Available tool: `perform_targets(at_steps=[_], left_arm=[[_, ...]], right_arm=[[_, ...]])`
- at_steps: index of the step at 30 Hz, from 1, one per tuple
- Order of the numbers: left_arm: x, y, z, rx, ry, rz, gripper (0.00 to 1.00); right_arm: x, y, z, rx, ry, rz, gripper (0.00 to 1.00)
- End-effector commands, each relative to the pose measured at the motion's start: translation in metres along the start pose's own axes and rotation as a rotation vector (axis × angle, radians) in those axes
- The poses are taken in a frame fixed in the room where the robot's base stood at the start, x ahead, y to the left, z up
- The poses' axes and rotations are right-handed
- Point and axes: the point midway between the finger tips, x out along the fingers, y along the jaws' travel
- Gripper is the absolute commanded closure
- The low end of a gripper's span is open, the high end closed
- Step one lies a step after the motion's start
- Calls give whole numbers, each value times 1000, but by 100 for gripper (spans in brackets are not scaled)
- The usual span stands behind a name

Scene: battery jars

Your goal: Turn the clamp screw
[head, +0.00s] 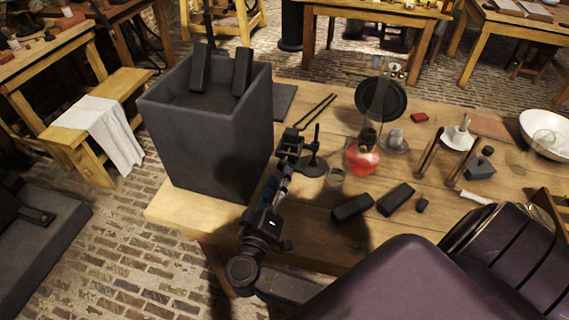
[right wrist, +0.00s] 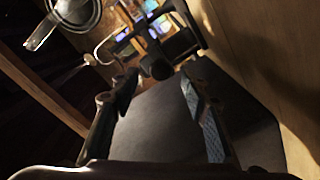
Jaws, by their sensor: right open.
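My right gripper (head: 285,172) reaches up over the table's front edge, between the tall dark jar (head: 207,140) and a small dark stand (head: 312,166). A dark clamp-like block (head: 292,143) is at its fingertips; where the block ends and the fingers begin is hard to tell. In the right wrist view the two fingers of my right gripper (right wrist: 158,88) are apart, with nothing gripped between them. A dark rounded knob (right wrist: 156,66) shows just beyond the gap; I cannot tell for sure that it is the clamp screw. My left gripper is not in view.
A flask with red liquid (head: 362,160) and a small glass (head: 336,178) stand close to the right. Dark blocks (head: 396,199) lie near the front edge of the wooden table (head: 180,215). A white bowl (head: 535,125) is at the far right.

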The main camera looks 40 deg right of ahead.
Motion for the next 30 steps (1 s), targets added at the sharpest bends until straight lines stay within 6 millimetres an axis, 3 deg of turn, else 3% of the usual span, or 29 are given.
perform_targets(at_steps=[3, 6, 16, 20, 30], left_arm=[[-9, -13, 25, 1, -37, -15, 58], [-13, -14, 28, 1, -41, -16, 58], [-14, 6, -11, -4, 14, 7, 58], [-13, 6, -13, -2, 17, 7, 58], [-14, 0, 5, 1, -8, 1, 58]], right_arm=[[22, 3, -2, -3, 1, 4, 58], [36, 2, -1, -4, 0, 2, 58], [51, 0, 1, -2, -2, -1, 58], [51, 0, 1, -2, -2, -1, 58], [51, 0, 1, -2, -2, -1, 95]])
